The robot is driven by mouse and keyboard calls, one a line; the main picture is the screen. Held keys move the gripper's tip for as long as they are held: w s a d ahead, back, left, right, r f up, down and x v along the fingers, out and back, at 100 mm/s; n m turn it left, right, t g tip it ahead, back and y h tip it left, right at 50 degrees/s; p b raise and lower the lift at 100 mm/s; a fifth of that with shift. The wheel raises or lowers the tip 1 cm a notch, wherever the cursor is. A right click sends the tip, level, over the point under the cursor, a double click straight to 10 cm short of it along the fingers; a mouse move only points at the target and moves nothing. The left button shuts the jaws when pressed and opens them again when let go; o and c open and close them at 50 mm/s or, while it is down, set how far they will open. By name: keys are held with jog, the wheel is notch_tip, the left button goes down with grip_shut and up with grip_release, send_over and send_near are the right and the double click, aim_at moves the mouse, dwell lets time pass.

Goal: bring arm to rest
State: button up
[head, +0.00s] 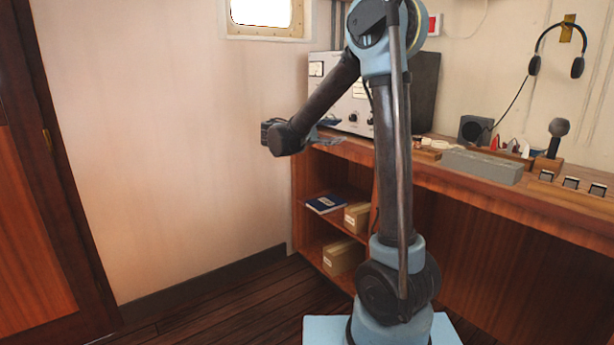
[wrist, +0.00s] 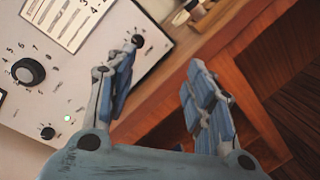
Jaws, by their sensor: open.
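My arm stands in the middle of the head view, bent over at the top, with its wrist hanging out to the left near the desk's left end. My gripper (wrist: 160,85) shows in the wrist view with its two blue-padded fingers spread apart and nothing between them. In the head view the gripper is partly hidden behind the wrist. Through the wrist view the fingers appear over the front of a grey control panel (wrist: 60,70) and the wooden desk edge (wrist: 195,50).
The wooden desk (head: 500,190) runs along the right wall, with a microphone (head: 558,137), a grey box (head: 482,165) and a speaker (head: 475,129) on it. Headphones (head: 535,65) hang on the wall. Shelves below hold a blue book (head: 325,204) and boxes (head: 343,256). Floor at left is clear.

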jog(key=s+d+f+m+g+y, duration=0.25)
jog(key=s+d+f, duration=0.25)
jog(key=s+d, duration=0.3)
jog(key=s+d+f+m+g+y, duration=0.2)
jog(key=s+d+f+y, duration=0.3)
jog(key=s, duration=0.5)
jog(key=s+a+f+m+y, duration=0.2)
jog(key=s+f+m+y, duration=0.1)
jog(key=s+f, duration=0.4)
jog(key=s+a+f+m+g+y, duration=0.1)
jog(key=s+f+m+y, duration=0.3)
jog(key=s, duration=0.9)
notch_tip(320, 180, down, 4)
jog(key=shift+s+a+r+y, duration=0.1)
jog(key=shift+s+a+y, duration=0.2)
jog(key=shift+a, duration=0.4)
jog(key=shift+w, duration=0.1)
